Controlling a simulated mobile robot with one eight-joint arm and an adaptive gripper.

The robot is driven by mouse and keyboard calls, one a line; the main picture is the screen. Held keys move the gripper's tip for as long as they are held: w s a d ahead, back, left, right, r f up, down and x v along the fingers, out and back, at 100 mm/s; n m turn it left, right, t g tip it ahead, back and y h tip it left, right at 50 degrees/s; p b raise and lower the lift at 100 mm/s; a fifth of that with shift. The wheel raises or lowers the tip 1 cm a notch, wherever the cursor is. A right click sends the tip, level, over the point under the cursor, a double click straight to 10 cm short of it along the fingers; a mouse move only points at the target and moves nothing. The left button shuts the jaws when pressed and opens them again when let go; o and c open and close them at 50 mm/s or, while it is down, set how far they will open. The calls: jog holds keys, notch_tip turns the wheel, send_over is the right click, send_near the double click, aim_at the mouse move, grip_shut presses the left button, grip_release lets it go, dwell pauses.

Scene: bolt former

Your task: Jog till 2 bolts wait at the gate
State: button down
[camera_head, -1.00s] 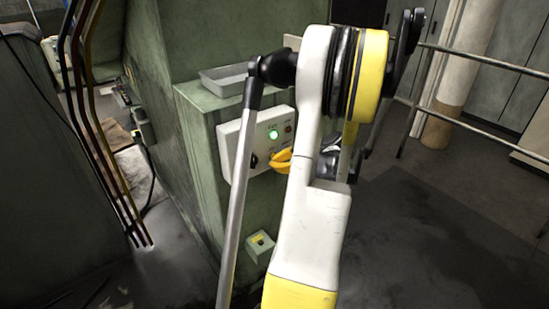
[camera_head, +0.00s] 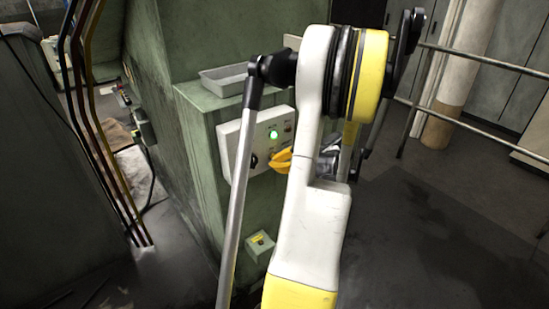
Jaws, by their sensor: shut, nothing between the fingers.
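The control panel (camera_head: 230,138) is a pale grey box on the front of the green machine. A green lamp (camera_head: 273,134) glows on it, with a small dull round control (camera_head: 288,127) to its right and a dark knob (camera_head: 253,160) low on its left. My white arm link hides part of the gripper and the panel's right edge. Whether the fingertips touch a control cannot be told. No bolts or gate can be made out.
A grey tray (camera_head: 222,82) lies on the machine's ledge. A small box with a yellow top (camera_head: 260,243) sits low on the machine. Dark pipes (camera_head: 100,150) stand at the left. A rail (camera_head: 485,62) and a column (camera_head: 455,90) stand right; the floor there is open.

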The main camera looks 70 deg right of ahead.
jog(key=shift+s+a, duration=0.5)
jog(key=shift+s, duration=0.25)
jog(key=s+a, duration=0.1)
jog(key=s, duration=0.1)
jog(key=s+a, duration=0.1)
jog(key=s, duration=0.1)
jog(key=shift+a+b, duration=0.35)
dwell(0.6)
